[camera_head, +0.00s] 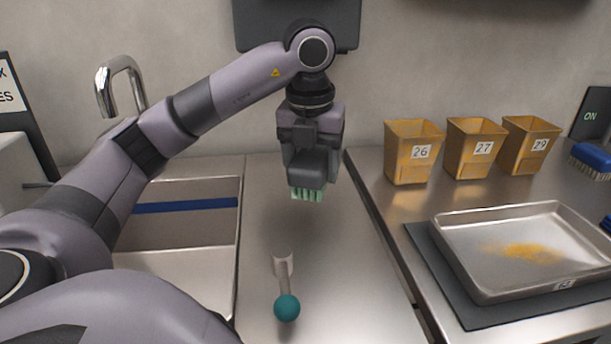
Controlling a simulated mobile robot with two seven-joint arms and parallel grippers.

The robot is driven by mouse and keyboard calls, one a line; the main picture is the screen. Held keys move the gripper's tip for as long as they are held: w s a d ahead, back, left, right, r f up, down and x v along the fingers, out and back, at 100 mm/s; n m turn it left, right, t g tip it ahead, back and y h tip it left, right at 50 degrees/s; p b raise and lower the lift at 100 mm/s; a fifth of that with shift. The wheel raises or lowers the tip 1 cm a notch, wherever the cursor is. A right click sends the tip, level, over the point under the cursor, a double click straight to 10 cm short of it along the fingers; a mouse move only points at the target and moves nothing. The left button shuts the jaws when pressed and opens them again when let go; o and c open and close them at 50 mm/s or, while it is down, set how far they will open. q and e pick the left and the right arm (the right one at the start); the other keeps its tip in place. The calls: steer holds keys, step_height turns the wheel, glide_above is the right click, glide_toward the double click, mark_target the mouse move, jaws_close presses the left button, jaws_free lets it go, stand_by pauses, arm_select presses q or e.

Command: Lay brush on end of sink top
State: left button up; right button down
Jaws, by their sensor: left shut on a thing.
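My left gripper (313,160) points down and is shut on a brush (307,193) with pale green bristles facing down. The gripper hides most of the brush body. The brush is in the air over the bare steel end of the sink top (345,265), right of the basin; bare steel shows below the bristles. My right gripper is not in view.
A rod with a teal ball (287,308) stands on the sink top's near part. The sink basin (185,225) is left. Across a gap, the right bench holds several yellow tubs (411,165), a steel tray (455,262) with yellow powder, and a blue brush (592,160).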

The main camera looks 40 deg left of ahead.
arm_select(q)
steer(key=w+a, duration=0.1)
steer(key=a, duration=0.1)
steer(key=w+a+f, duration=0.1)
steer(key=w+a, duration=0.1)
steer(key=w+a+f, duration=0.1)
steer(key=a, duration=0.1)
steer(key=shift+w+f, duration=0.1)
steer(key=shift+w, duration=0.3)
step_height(320, 180, down, 4)
steer(key=shift+f, duration=0.15)
steer(key=shift+w+a+f, duration=0.1)
steer(key=shift+a+f, duration=0.05)
steer(key=shift+f, duration=0.1)
steer(key=o, duration=0.9)
steer(key=shift+o, duration=0.2)
steer(key=shift+r, duration=0.1)
